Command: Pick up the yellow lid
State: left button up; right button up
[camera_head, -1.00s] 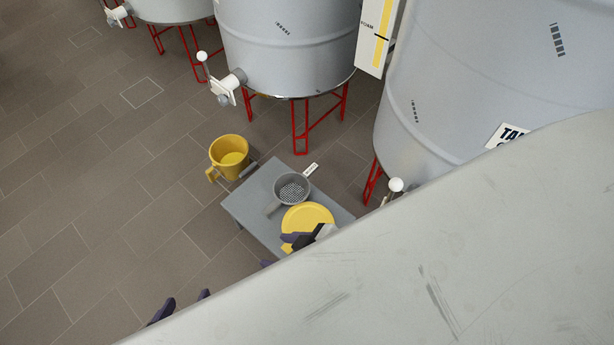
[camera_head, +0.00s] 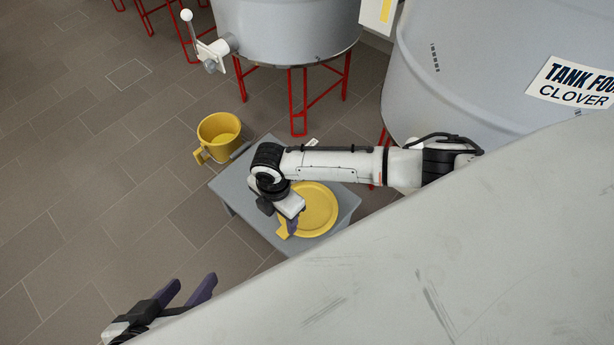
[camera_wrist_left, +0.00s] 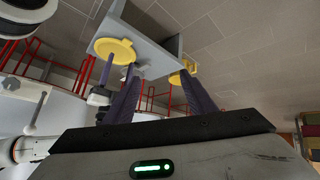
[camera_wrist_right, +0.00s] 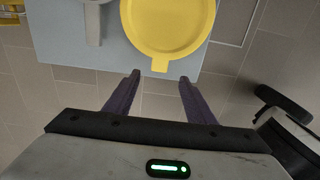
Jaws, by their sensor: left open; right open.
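The yellow lid (camera_head: 318,208) lies flat on a low grey table, partly covered by my right arm in the head view. In the right wrist view the lid (camera_wrist_right: 165,25) shows its round rim and a small tab that points toward my fingers. My right gripper (camera_wrist_right: 154,80) is open and empty; in that view its fingertips flank the line of the tab, just short of it. My left gripper (camera_head: 190,290) is open and empty at the lower left, well away from the table. The lid also shows in the left wrist view (camera_wrist_left: 115,50).
The grey table (camera_head: 237,195) also carries a grey strainer, whose handle (camera_wrist_right: 93,22) shows in the right wrist view. A yellow bucket (camera_head: 218,134) stands beside the table. Large tanks (camera_head: 285,30) on red legs stand behind. The floor at left is clear.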

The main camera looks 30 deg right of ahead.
aim_at(283, 232)
notch_tip(283, 232, down, 3)
jog(key=shift+f+b, duration=0.1)
jog(key=shift+b, duration=0.55)
notch_tip(283, 232, down, 4)
jog(key=b, duration=0.3)
jog(key=shift+f, duration=0.75)
pick_arm(q)
jog(key=d+r+h, duration=0.1)
jog(key=r, duration=0.1)
jog(key=w+d+r+t+h, duration=0.1)
jog(key=d, duration=0.1)
jog(key=shift+r+t, duration=0.3)
jog(key=shift+r, duration=0.1)
pick_arm(e)
jog(key=c, duration=1.1)
